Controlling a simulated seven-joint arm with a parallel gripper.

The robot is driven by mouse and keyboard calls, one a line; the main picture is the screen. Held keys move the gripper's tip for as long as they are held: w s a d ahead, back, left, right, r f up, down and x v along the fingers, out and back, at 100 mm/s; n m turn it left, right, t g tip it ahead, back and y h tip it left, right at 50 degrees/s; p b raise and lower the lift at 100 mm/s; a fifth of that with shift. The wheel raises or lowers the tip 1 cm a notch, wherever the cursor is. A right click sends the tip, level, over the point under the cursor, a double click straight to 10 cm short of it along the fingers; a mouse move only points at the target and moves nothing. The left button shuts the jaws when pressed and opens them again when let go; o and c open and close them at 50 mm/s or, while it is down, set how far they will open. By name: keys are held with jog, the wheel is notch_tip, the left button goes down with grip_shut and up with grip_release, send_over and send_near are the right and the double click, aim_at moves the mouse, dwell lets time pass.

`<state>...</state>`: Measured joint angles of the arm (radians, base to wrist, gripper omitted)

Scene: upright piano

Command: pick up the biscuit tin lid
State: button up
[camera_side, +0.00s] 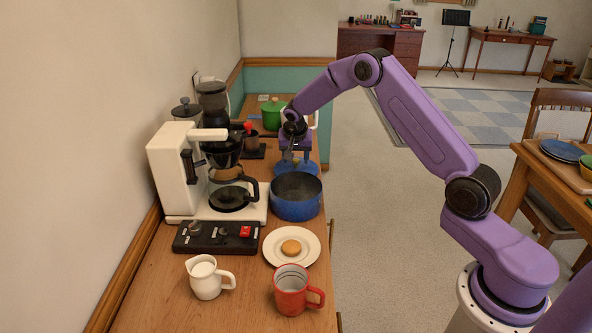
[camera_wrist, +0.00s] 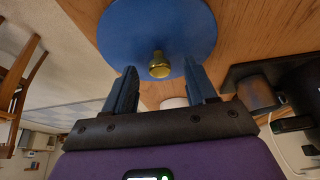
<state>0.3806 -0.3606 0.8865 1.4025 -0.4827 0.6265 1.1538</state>
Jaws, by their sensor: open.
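The biscuit tin lid (camera_wrist: 150,25) is a flat blue disc with a round brass knob (camera_wrist: 159,66). It lies on the wooden counter, and in the side view a blue part of it (camera_side: 311,170) shows below my gripper, just behind the blue tin (camera_side: 296,207). My gripper (camera_wrist: 160,76) is open, with one finger on each side of the knob in the wrist view. I see gaps between both fingers and the knob. In the side view my gripper (camera_side: 295,160) is low over the lid, and the knob is hidden there.
A white coffee maker (camera_side: 178,170) with a glass jug stands left of the tin. A dark cup (camera_wrist: 257,93) on a black base is close to the right of my gripper in the wrist view. A green pot (camera_side: 272,115) stands farther back.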

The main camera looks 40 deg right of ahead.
jog(key=shift+d+f, duration=0.1)
jog(key=shift+f, duration=0.2)
grip_shut()
jog(key=shift+r, duration=0.1)
